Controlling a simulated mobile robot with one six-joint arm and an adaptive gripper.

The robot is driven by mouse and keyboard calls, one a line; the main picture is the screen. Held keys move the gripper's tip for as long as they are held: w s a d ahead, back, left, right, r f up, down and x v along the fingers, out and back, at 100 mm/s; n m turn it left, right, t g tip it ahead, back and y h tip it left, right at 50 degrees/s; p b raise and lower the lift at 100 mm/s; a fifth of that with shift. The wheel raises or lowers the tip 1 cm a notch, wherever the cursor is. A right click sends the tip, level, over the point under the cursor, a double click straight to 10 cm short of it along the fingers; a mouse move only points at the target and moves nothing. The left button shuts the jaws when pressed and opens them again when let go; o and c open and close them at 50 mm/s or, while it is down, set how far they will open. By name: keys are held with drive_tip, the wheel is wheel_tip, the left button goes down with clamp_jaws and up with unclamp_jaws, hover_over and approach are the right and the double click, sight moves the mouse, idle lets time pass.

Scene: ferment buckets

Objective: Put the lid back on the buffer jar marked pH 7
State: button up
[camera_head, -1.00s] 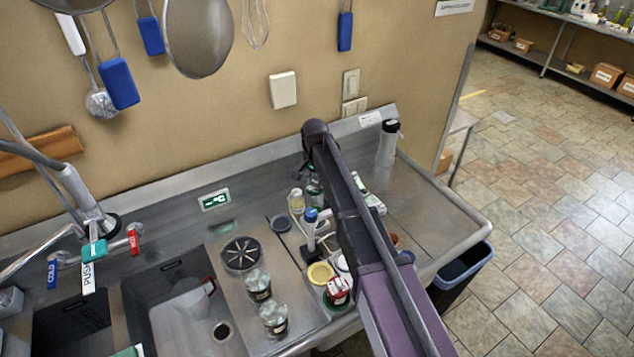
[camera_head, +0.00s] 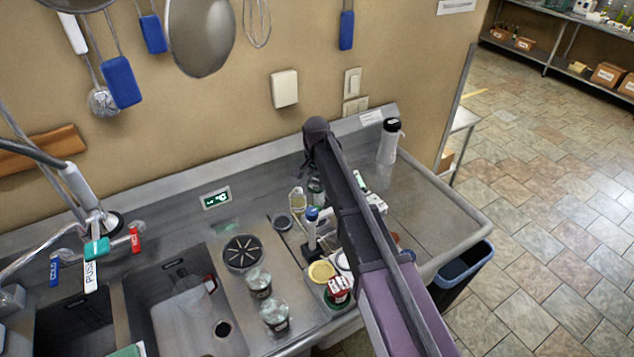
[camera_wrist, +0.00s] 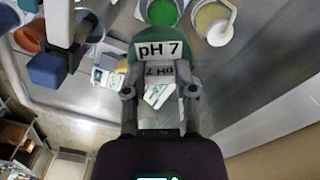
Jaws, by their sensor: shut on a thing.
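In the wrist view my gripper (camera_wrist: 160,98) is shut on a green round piece (camera_wrist: 122,68), which seems to be the lid, with a white "pH 7" label (camera_wrist: 160,50). A second, upside-down "pH 7" shows below it between the fingers. Just beyond is a round pale-rimmed vessel with a green inside (camera_wrist: 163,11), partly cut off by the picture's top edge. It seems to be the open buffer jar, apart from the held piece in the picture; the height between them cannot be told. In the head view my arm hides the gripper; a greenish clear jar (camera_head: 316,190) stands beside it.
A blue-capped upright item (camera_head: 311,228), a yellow lid (camera_head: 321,271) and glass jars (camera_head: 274,316) crowd the counter near my arm.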

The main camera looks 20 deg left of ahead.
sight(317, 184)
drive_tip(key=shift+f+b, duration=1.5)
drive_tip(key=shift+f, duration=0.2)
drive_tip(key=shift+w, duration=0.1)
